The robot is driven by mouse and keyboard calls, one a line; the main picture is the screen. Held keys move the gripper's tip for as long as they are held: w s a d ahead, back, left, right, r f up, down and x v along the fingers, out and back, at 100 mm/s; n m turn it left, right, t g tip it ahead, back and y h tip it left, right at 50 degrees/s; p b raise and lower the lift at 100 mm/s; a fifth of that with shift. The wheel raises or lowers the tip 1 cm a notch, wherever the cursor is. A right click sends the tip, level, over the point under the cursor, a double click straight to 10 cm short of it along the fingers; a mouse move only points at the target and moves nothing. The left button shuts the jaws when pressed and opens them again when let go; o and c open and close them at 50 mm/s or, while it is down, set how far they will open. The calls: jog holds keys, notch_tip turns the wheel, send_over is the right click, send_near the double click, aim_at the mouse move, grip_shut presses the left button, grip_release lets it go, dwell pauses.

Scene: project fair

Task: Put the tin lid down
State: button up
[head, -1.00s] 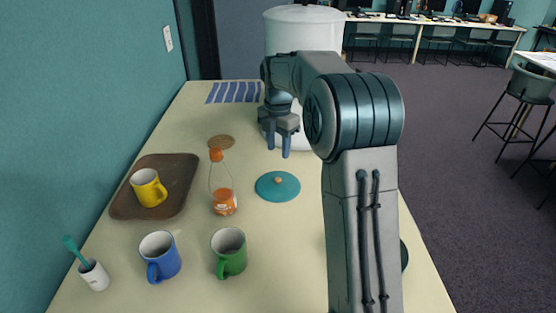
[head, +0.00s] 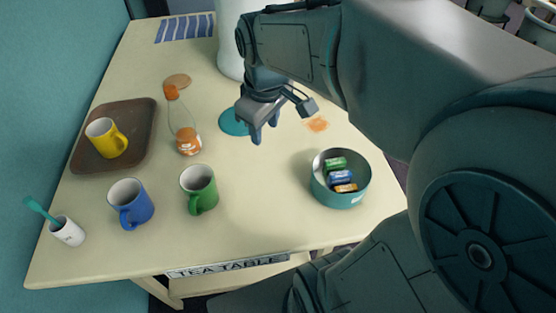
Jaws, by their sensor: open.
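The tin lid (head: 232,123), a teal disc, lies flat on the table between the bottle and my gripper; my gripper hides its right part. My gripper (head: 265,132) is open and empty, pointing down in front of and to the right of the lid. The teal round tin (head: 342,199) stands uncovered at the table's right front, with several small coloured packets inside.
An orange-capped bottle (head: 185,135), a green mug (head: 199,190) and a blue mug (head: 131,204) stand left of my gripper. A brown tray (head: 84,154) holds a yellow mug (head: 106,138). A large white container (head: 229,50) stands behind. An orange stain (head: 317,124) marks the table.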

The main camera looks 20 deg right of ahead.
jog(key=s+f+m, duration=0.4)
jog(key=s+m, duration=0.2)
jog(key=s, duration=0.2)
jog(key=shift+s+m+t, duration=0.2)
jog(key=shift+m+t, duration=0.2)
jog(key=shift+c, duration=0.4)
